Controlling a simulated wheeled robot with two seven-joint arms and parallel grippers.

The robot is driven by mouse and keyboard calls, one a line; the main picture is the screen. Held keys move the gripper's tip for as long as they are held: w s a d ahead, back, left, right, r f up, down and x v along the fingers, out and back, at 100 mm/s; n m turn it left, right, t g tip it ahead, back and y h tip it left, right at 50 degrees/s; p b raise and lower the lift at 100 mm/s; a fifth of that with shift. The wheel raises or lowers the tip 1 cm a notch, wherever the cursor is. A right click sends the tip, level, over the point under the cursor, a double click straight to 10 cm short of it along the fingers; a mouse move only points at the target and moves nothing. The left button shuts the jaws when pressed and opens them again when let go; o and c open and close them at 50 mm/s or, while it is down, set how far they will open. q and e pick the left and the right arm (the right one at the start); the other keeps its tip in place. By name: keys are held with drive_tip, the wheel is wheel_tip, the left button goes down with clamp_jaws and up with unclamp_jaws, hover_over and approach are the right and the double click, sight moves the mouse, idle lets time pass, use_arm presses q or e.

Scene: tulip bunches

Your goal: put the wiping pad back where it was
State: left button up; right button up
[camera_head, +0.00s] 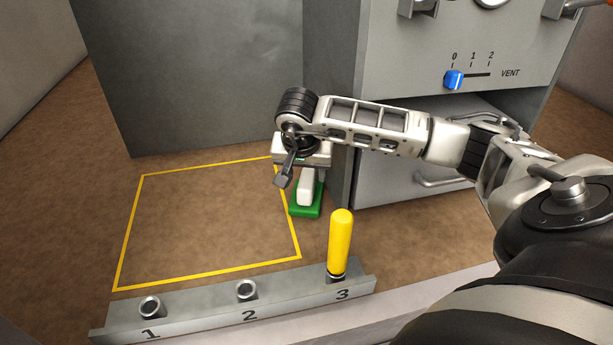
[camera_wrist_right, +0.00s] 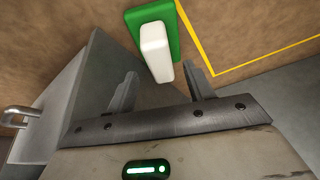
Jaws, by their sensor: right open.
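The wiping pad is a green base with a white block handle. In the head view the pad (camera_head: 305,199) lies on the brown surface just outside the right side of the yellow outline, partly hidden by my right gripper. In the right wrist view its white handle (camera_wrist_right: 157,50) points towards the gap between my fingers, with the green base (camera_wrist_right: 133,20) beyond it. My right gripper (camera_wrist_right: 160,88) is open, with its fingers apart around the near end of the handle. I see no contact with it. In the head view the right gripper (camera_head: 296,174) hangs above the pad. My left gripper is out of view.
The yellow outline (camera_head: 128,233) encloses bare surface. A grey rack (camera_head: 197,308) marked 1, 2, 3 stands in front; a yellow handle (camera_head: 341,243) stands upright at 3, while 1 and 2 are empty. A grey cabinet (camera_head: 410,60) with a blue slider (camera_head: 454,79) stands close right.

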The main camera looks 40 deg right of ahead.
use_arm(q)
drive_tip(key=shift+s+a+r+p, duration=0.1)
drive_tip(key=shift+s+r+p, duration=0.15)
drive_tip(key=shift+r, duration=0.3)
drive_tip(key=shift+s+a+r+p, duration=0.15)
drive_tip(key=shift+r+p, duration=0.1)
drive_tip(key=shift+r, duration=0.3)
use_arm(e)
drive_tip(key=v, duration=0.7)
drive_tip(key=shift+r, duration=0.25)
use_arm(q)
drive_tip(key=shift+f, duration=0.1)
use_arm(e)
drive_tip(key=shift+a, duration=0.1)
